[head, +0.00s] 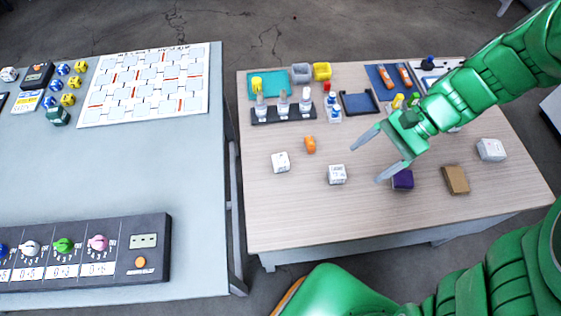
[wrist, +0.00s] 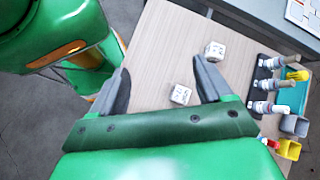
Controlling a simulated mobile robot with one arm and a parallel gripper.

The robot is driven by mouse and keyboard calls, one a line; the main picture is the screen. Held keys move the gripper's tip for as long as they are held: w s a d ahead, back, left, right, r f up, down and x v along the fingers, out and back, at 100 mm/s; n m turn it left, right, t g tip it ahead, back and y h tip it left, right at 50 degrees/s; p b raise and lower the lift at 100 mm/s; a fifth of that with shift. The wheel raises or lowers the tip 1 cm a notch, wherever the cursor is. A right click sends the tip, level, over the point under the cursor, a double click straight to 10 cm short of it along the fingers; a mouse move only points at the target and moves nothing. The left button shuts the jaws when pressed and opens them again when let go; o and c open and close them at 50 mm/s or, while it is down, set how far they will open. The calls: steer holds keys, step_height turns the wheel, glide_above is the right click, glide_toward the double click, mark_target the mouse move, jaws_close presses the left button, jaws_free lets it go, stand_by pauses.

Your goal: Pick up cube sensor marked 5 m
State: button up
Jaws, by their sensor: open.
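Three white cube-like blocks with dark print are on the wooden table: one at the left (head: 280,162), one near the middle (head: 337,174) and a larger one at the far right (head: 491,150). The print is too small to read, so I cannot tell which is marked 5 m. My gripper (head: 366,165) is open and empty above the table, just right of the middle cube. In the wrist view, my gripper (wrist: 162,68) has one white cube (wrist: 180,95) showing between its fingers, nearer the right finger. Another white cube (wrist: 214,50) shows beyond that finger.
An orange piece (head: 310,144), a purple block (head: 403,180) and a brown block (head: 456,180) lie near the cubes. A dark rack with white bottles (head: 284,113), bins and trays line the table's back. The front left of the table (head: 275,215) is clear.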

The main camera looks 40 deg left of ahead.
steer(key=w+a+f+m+g+y, duration=0.2)
steer(key=w+a+f+m, duration=0.1)
steer(key=a+f, duration=0.75)
steer(key=m+g+y, duration=0.1)
steer(key=m+y, duration=0.1)
glide_toward(280, 159)
steer(key=shift+s+a+f, duration=0.3)
steer(key=shift+s+f, duration=0.05)
steer(key=shift+f, duration=0.1)
steer(key=shift+s+a+f, duration=0.25)
steer(key=shift+s+f, duration=0.05)
steer(key=shift+f, duration=0.2)
steer(key=shift+s+a+f+g, duration=0.2)
steer(key=shift+a+f+g, duration=0.05)
steer(key=shift+g, duration=0.05)
steer(key=shift+x, duration=3.65)
steer(key=c, duration=1.1)
steer(key=shift+o, duration=0.2)
